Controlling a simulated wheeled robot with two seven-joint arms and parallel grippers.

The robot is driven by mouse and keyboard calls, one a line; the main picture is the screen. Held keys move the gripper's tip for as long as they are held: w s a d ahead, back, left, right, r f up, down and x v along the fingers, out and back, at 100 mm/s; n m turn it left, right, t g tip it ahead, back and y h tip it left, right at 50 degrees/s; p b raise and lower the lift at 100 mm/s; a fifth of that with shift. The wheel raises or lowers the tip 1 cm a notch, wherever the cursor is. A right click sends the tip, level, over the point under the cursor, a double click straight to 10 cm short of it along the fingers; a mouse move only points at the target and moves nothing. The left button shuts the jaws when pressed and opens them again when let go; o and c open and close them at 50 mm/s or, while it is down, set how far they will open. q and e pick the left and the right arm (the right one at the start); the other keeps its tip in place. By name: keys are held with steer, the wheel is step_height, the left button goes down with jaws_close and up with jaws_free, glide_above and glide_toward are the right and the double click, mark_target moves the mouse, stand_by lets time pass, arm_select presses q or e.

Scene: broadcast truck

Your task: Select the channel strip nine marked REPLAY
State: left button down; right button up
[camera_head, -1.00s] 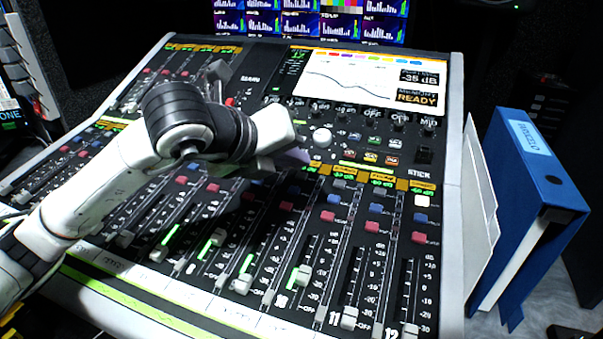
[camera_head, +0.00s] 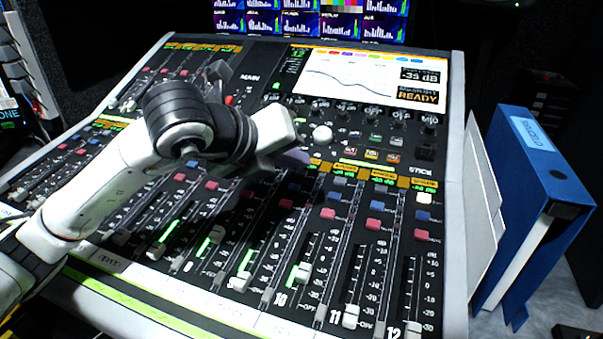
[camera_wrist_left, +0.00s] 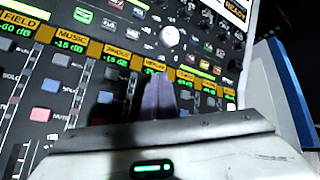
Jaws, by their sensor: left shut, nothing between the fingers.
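The mixing console (camera_head: 455,120) slopes up away from me, with rows of faders, blue and red buttons and amber name labels. My left gripper (camera_head: 295,157) is shut and empty, its tip low over the upper ends of the strips. Right beside the tip is an amber label (camera_head: 316,164), which seems to be strip nine's. In the left wrist view the shut fingers (camera_wrist_left: 157,97) point at a label that seems to begin "REP" (camera_wrist_left: 154,66). The fingers hide the buttons just below that label. I cannot tell whether the tip touches the panel. My right gripper is not in view.
A white rotary knob (camera_head: 322,135) stands close beyond the gripper tip. A lit screen (camera_head: 370,75) is set into the console's top. A blue binder (camera_head: 540,170) stands at the right. Fader caps, such as strip ten's (camera_head: 300,274), stick up from the lower panel.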

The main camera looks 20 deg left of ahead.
steer(key=shift+w+r, duration=0.1)
steer(key=shift+w, duration=0.2)
